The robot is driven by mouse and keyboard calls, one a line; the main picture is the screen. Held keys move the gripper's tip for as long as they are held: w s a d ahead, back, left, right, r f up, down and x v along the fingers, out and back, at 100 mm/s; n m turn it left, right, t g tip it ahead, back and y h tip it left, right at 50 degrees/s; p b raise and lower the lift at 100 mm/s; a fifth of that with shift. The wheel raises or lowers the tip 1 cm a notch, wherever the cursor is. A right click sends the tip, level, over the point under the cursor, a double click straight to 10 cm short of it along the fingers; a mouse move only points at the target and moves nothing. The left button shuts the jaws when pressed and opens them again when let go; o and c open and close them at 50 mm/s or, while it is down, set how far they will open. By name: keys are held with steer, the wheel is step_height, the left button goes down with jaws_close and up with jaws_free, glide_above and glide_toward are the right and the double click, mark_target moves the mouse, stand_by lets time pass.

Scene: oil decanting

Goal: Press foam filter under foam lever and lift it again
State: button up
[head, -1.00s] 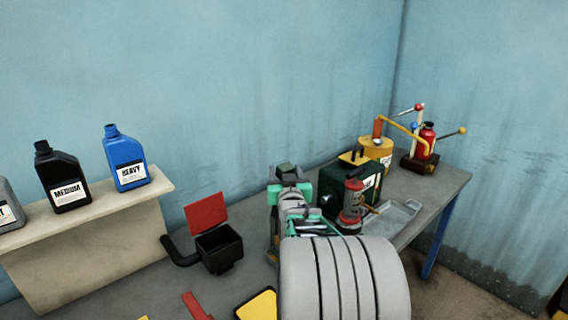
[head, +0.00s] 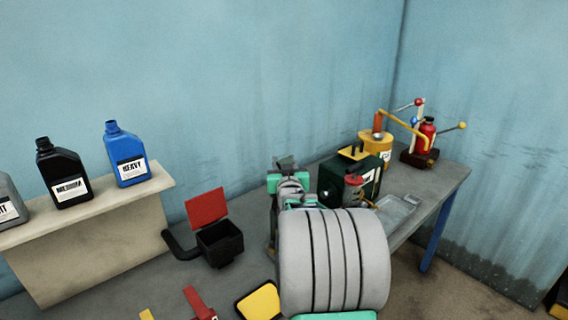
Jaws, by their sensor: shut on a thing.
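In the head view my own arm (head: 333,260), with a large ribbed grey link, fills the lower middle. Its green-and-grey part (head: 289,186) stands above the table behind that link. I cannot make out my gripper's fingers or what is between them. A yellow lever (head: 405,122) reaches over the back right of the table, beside an orange cylinder (head: 377,121) above a yellow canister (head: 376,149). I cannot tell which is the foam filter or the foam lever.
A black bin with a raised red lid (head: 206,207) stands left of my arm. Black and blue oil bottles (head: 127,158) stand on a raised shelf (head: 110,234). A clear tray (head: 397,209) lies at the right. A red bottle (head: 427,134) stands at the far corner.

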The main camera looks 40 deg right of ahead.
jaws_close()
steer(key=shift+f, duration=0.1)
stand_by(0.8)
